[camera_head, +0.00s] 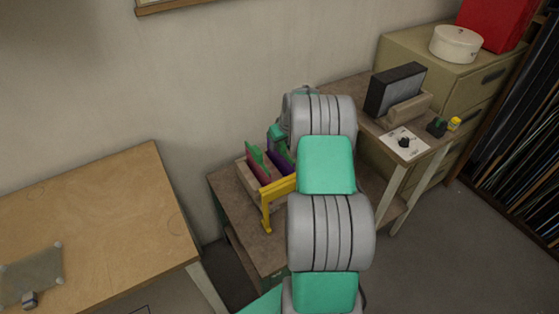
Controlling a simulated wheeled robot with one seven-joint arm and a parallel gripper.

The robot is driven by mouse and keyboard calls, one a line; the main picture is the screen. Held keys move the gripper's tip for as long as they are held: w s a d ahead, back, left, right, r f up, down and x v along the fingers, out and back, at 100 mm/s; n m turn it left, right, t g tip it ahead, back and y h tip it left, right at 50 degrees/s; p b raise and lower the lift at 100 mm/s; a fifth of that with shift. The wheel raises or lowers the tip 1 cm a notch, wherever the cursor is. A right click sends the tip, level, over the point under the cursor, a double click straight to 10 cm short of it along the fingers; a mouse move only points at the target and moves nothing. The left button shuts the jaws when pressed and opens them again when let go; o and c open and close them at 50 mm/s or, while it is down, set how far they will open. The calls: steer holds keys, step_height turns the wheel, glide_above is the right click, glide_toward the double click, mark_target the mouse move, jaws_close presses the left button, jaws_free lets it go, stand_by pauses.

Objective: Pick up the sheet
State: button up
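Several pieces could be the sheet, and I cannot tell which one is meant. A grey, see-through sheet (31,275) lies flat on the wooden table at the left, with a small metal object on its near edge. Coloured sheets (268,163), green, dark red and purple, stand upright in a wooden rack (249,182) on the low middle table. A white sheet (411,152) lies on the right-hand table under a small black object. My green and grey arm reaches across the middle. My gripper is hidden behind it, so its fingers do not show.
The wooden table (95,235) is mostly bare. A yellow frame (279,188) stands beside the rack. A dark block (394,88), a green item and a yellow jar (454,123) stand on the right table. Cabinets (437,65) and a dark rack close off the right.

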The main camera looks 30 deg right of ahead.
jaws_close()
stand_by(0.4)
steer(key=shift+w+r, duration=0.1)
steer(key=shift+r, duration=0.15)
step_height(320, 180, up, 10)
steer(key=shift+f+b, duration=0.1)
steer(key=shift+b, duration=0.75)
